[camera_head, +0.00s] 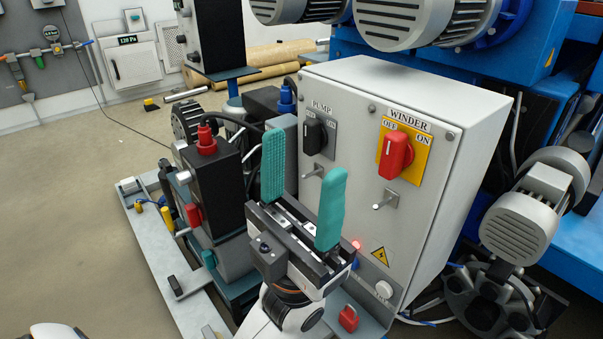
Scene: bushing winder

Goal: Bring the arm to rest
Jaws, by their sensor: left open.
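My left gripper (303,211) is in the middle of the head view, in front of the grey control box (450,170). Its two green finger pads stand well apart, with nothing between them. The black pump switch (314,135) shows just above and between the fingers. The red winder switch (395,155) on its yellow plate is to the right of the fingers. I cannot tell whether the gripper touches the box. My right gripper is not in view.
A lit red lamp (356,245) and a white button (384,290) are low on the box front. A black pump unit (213,185) stands at left. Motors (530,215) and blue machinery (575,250) are at right. Open floor (75,230) lies at far left.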

